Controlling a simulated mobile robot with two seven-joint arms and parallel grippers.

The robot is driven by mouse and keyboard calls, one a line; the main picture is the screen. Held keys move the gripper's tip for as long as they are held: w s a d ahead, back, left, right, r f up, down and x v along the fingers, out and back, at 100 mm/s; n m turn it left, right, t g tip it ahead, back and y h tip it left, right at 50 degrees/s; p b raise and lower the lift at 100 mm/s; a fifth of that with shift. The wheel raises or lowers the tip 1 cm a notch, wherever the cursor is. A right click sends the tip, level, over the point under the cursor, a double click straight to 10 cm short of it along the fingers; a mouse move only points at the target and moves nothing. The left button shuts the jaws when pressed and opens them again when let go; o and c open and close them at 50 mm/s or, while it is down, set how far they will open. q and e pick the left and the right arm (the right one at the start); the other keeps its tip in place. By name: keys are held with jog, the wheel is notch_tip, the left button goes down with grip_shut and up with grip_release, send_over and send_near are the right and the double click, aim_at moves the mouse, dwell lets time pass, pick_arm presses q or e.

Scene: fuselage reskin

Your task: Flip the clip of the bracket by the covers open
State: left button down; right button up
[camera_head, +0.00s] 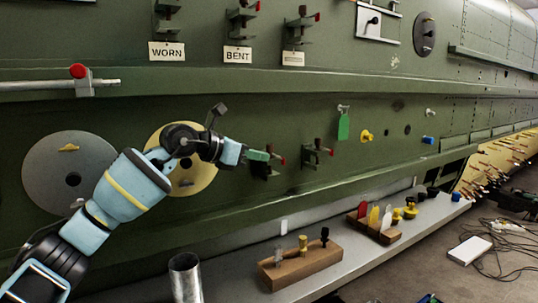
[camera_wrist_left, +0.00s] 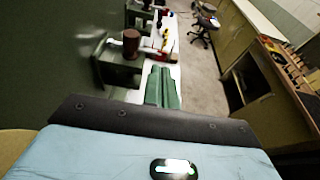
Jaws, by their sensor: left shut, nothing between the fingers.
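My left gripper (camera_head: 258,155) reaches in from the left, in front of the round covers. Its green fingers are shut and empty; they also show in the wrist view (camera_wrist_left: 163,88). The bracket by the covers (camera_head: 267,172) is a dark fitting on the green wall, right at the fingertips and partly hidden by them. Its clip's red tip (camera_head: 283,161) shows just right of the fingers. I cannot tell how the clip is set. My right gripper is not in view.
A grey round cover (camera_head: 45,170) and a cream one (camera_head: 205,172) sit on the wall at the left. A second bracket (camera_head: 318,153) is to the right. Below, a ledge holds a wooden block (camera_head: 300,268) and a metal cup (camera_head: 186,280). A wall ledge runs above.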

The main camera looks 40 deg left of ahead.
aim_at(282, 160)
pick_arm(q)
jog(key=shift+x, duration=2.05)
